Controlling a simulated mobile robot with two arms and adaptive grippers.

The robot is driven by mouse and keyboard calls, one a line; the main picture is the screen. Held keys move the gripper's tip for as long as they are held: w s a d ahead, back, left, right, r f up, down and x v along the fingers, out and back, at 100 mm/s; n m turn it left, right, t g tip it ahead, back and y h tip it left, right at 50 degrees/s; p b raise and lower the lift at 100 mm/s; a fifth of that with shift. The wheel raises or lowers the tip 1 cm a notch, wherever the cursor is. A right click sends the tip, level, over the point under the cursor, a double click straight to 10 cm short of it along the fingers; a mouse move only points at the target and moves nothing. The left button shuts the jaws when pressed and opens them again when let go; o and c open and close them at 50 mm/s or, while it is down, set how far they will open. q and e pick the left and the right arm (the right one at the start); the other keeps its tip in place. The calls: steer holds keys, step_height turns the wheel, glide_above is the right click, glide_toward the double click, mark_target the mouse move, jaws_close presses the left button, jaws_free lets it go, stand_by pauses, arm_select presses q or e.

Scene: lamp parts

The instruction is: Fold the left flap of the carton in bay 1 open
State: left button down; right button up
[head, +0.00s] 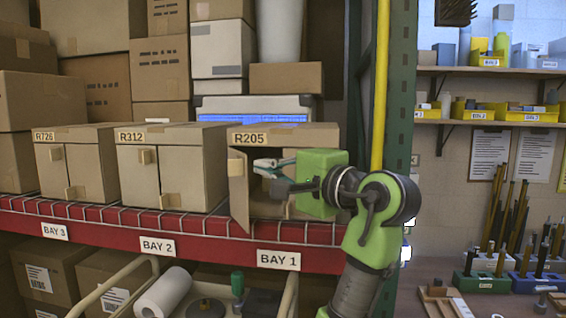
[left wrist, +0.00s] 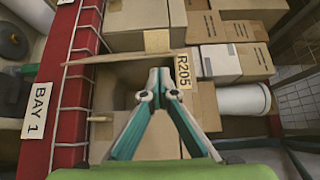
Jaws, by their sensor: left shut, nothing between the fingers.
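The carton in bay 1 (head: 315,133), labelled R205, stands on the red shelf with its front partly open. Its left flap (head: 239,195) sticks out toward me from the left edge. In the left wrist view this flap (left wrist: 112,59) shows nearly edge-on as a thin tan strip. My left gripper (head: 262,164) is in front of the opening, to the right of the flap. Its fingertips (left wrist: 157,76) are together and empty, apart from the flap in the left wrist view. The gripper hides much of the carton's right front. My right gripper is not in view.
Closed cartons R312 (head: 175,140) and R726 (head: 88,140) stand to the left. A green rack post (head: 398,110) and yellow pole (head: 380,90) stand close right of my left gripper. A wire-topped red shelf beam (head: 200,236) runs below the cartons.

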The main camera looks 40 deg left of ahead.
arm_select(q)
steer(key=shift+s+a, duration=0.35)
steer(key=shift+s, duration=0.05)
steer(key=shift+d, duration=0.1)
steer(key=shift+s+f+t, duration=0.1)
steer(key=shift+s+t, duration=0.05)
steer(key=shift+t, duration=0.15)
